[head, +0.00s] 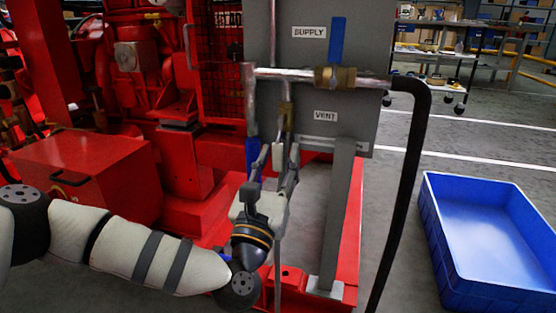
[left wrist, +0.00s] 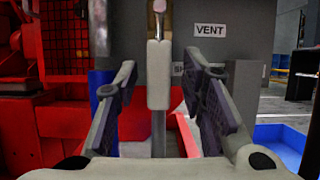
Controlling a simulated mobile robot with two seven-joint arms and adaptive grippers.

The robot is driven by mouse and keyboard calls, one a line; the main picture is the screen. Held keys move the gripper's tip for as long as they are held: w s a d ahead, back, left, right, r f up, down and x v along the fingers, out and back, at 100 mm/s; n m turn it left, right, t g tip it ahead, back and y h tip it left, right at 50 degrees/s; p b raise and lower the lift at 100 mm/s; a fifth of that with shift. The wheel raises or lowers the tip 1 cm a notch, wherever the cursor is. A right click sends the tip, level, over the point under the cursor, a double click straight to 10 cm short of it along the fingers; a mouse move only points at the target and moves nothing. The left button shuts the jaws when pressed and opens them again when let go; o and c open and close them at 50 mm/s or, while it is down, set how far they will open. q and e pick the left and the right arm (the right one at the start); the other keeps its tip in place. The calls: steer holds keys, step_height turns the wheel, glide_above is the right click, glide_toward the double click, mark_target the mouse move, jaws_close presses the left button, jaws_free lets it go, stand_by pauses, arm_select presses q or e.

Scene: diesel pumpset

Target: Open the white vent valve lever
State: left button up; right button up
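The white vent valve lever (head: 278,156) hangs straight down below a small brass valve (head: 287,115), left of the VENT label (head: 325,116). In the left wrist view the white lever (left wrist: 158,75) hangs in the middle, in front of a thin vertical pipe (left wrist: 158,135). My left gripper (head: 277,163) points up at it, fingers spread. In the left wrist view the fingers of the left gripper (left wrist: 163,88) stand on either side of the lever, with a visible gap on each side. My right gripper is not in view.
The grey panel (head: 385,60) carries a supply valve with an upright blue lever (head: 338,40) above. A black hose (head: 408,170) drops at the right. A grey post (head: 338,215) stands right of my gripper. Red machinery (head: 90,170) fills the left; a blue crate (head: 440,240) is on the floor.

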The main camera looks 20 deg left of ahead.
arm_select(q)
steer(key=v, duration=1.2)
